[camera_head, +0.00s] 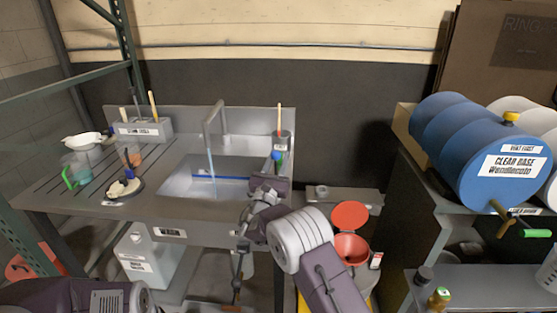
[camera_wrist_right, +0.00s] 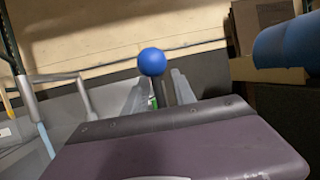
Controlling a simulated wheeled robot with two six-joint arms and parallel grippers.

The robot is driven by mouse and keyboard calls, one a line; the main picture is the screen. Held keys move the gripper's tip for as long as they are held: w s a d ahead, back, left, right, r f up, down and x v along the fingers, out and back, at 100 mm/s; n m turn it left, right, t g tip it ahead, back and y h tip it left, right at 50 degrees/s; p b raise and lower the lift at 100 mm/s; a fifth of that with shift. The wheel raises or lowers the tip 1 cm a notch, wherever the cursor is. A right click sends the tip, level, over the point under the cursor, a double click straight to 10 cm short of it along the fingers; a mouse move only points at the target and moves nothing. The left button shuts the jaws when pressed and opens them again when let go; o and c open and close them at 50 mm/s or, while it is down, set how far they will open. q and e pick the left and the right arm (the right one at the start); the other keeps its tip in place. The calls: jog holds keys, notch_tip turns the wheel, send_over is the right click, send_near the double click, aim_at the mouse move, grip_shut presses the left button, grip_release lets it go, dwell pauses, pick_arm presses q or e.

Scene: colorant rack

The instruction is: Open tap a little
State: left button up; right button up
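The grey sink tap (camera_head: 217,120) stands behind the basin, its spout bent over it. A pale blue strip (camera_head: 211,165) hangs below the spout and looks like running water. A blue ball knob (camera_head: 276,155) is at the sink's right edge; it also shows in the right wrist view (camera_wrist_right: 152,62), with a dark stem (camera_wrist_right: 167,92) below it. My right gripper (camera_head: 272,172) is close to this knob. In the wrist view its fingers are apart, on either side of the stem; contact cannot be told. My left gripper is out of view.
A blue drum (camera_head: 485,160) with a brass tap and green handle (camera_head: 537,233) lies on the right shelf. A grey holder with brushes (camera_head: 142,131) and a green-handled jug (camera_head: 75,170) stand left on the counter. An open red-lidded container (camera_head: 350,248) stands right of my right arm.

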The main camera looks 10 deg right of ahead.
aim_at(276, 168)
jog(key=shift+s, duration=0.1)
jog(key=v, duration=0.9)
